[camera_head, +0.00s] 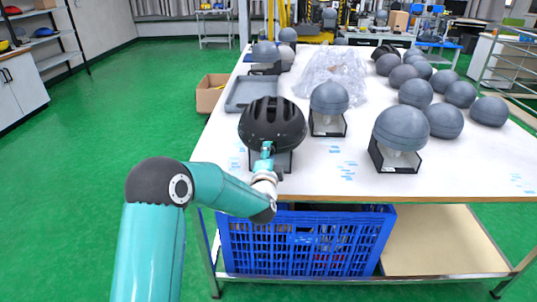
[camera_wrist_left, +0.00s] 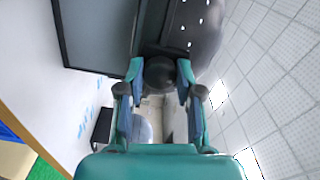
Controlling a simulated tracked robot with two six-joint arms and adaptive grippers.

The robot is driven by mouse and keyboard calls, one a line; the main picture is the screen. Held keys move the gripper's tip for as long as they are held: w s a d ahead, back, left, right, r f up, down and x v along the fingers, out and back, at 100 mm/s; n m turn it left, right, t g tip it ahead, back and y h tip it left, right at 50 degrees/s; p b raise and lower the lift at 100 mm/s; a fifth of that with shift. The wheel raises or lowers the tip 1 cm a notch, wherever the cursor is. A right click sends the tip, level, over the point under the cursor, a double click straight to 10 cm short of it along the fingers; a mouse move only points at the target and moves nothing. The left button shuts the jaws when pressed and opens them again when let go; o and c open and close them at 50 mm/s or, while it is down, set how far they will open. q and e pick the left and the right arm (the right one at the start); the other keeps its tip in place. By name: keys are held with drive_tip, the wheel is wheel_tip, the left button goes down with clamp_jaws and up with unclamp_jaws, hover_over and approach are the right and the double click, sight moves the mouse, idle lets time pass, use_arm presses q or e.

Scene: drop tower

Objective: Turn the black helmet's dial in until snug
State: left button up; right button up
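The black helmet (camera_head: 272,122) sits on a stand near the front edge of the white table. In the left wrist view its dark shell (camera_wrist_left: 200,25), with small bright holes, fills the top right. My left gripper (camera_head: 266,152) is at the helmet's near, lower side. In the left wrist view a round dark dial (camera_wrist_left: 160,74) lies between the fingertips of my left gripper (camera_wrist_left: 160,70). Both fingers appear to touch its sides, so the gripper looks shut on it. The dial is hidden in the head view. My right gripper is not in view.
A grey headform on a black stand (camera_head: 329,100) is close right of the helmet, another (camera_head: 400,135) farther right. A grey tray (camera_head: 252,94) lies behind left. Several grey domes and a clear plastic sheet (camera_head: 333,72) cover the back. A blue crate (camera_head: 305,245) is underneath.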

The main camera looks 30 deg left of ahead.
use_arm(q)
drive_tip(key=o, duration=0.4)
drive_tip(key=shift+s, duration=0.1)
drive_tip(key=v, duration=1.1)
drive_tip(key=shift+s+d+f, duration=0.1)
drive_tip(key=shift+s+d, duration=0.2)
